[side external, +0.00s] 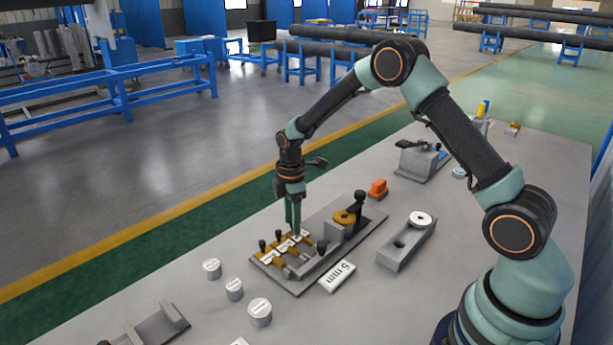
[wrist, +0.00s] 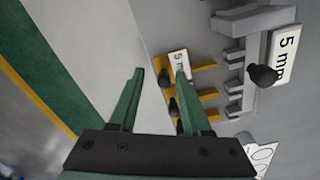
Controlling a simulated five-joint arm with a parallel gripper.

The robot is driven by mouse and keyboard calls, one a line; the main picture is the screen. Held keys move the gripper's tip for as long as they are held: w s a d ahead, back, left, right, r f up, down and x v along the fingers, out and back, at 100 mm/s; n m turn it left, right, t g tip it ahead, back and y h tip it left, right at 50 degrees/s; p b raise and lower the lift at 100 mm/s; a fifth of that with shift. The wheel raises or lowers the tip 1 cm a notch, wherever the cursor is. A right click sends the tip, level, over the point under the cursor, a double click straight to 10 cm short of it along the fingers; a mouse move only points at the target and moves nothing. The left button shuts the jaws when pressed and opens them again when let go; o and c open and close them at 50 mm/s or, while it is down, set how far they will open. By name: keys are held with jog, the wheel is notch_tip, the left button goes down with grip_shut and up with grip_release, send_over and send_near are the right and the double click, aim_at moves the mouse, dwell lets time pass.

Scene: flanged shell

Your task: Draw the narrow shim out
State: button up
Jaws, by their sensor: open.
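In the wrist view the yellow shims (wrist: 208,94) show right of the fingers. A black knob (wrist: 164,77) appears between the fingertips; I cannot tell whether they touch it. I cannot tell which shim is narrow.
A white "5 mm" block (side external: 336,276) lies in front of the fixture.

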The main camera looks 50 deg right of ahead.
notch_tip(320, 180, up, 12)
dwell(0.4)
jog(key=s+a+r+m+t, duration=0.2)
jog(key=s+r+m, duration=0.3)
jog(key=s+r, duration=0.3)
jog(key=s+a+r+m+t, duration=0.1)
jog(key=s+r+m+t, duration=0.1)
jog(key=s+m, duration=0.6)
jog(key=s+t, duration=0.1)
jog(key=s, duration=0.2)
jog(key=shift+s+a+r+m+t, duration=0.2)
jog(key=shift+s+r+m+t, duration=0.1)
jog(key=shift+r, duration=0.1)
